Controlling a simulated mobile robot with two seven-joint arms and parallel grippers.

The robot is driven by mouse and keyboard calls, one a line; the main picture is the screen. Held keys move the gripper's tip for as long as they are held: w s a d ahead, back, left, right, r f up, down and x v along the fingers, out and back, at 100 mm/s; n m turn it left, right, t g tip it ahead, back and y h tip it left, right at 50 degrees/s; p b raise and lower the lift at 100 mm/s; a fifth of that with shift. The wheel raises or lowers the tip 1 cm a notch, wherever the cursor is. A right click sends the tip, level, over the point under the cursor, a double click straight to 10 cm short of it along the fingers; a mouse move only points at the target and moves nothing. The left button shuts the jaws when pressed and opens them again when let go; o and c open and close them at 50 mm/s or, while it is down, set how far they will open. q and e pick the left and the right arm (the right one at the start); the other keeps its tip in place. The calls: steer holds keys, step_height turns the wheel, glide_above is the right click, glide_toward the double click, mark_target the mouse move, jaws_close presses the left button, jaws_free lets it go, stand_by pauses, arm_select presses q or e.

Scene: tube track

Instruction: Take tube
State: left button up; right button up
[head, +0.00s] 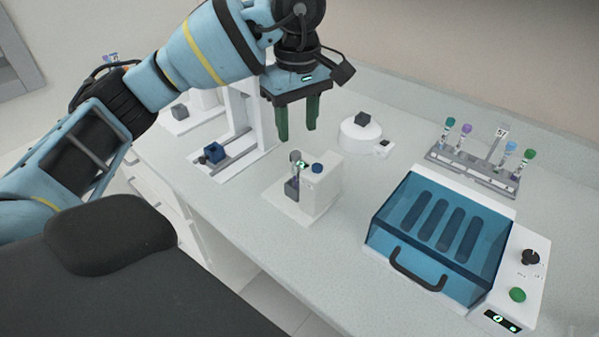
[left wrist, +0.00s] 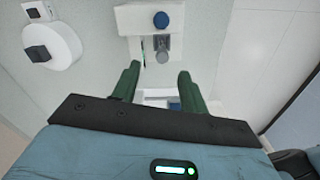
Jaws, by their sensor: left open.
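Several tubes with coloured caps stand upright in a grey rack (head: 470,170) at the back right of the counter; one has a purple-capped top (head: 467,128) and one a green-capped top (head: 530,154). A small white device (head: 322,185) with a blue knob (head: 317,168) stands mid-counter and holds a clear tube-like piece (head: 295,160). The device also shows in the left wrist view (left wrist: 135,18). My left gripper (head: 298,118) is open and empty, its green fingers pointing down above and behind this device. Its fingers also show in the left wrist view (left wrist: 158,82). My right gripper is out of view.
A blue-lidded box (head: 440,235) with a black handle stands at the front right. A round white device (head: 360,135) with a dark block on top is behind the middle. A white upright frame (head: 240,110) stands at the left. Bare counter lies between them.

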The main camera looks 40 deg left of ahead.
mark_target(296, 153)
arm_select(q)
steer(key=shift+f, duration=1.4)
steer(key=f, duration=0.4)
steer(key=shift+s+f+p, duration=0.1)
steer(key=shift+s+p, duration=0.1)
steer(key=shift+p, duration=0.1)
steer(key=shift+f, duration=0.3)
steer(key=shift+c, duration=1.3)
steer(key=c, duration=0.5)
steer(key=shift+c, duration=0.8)
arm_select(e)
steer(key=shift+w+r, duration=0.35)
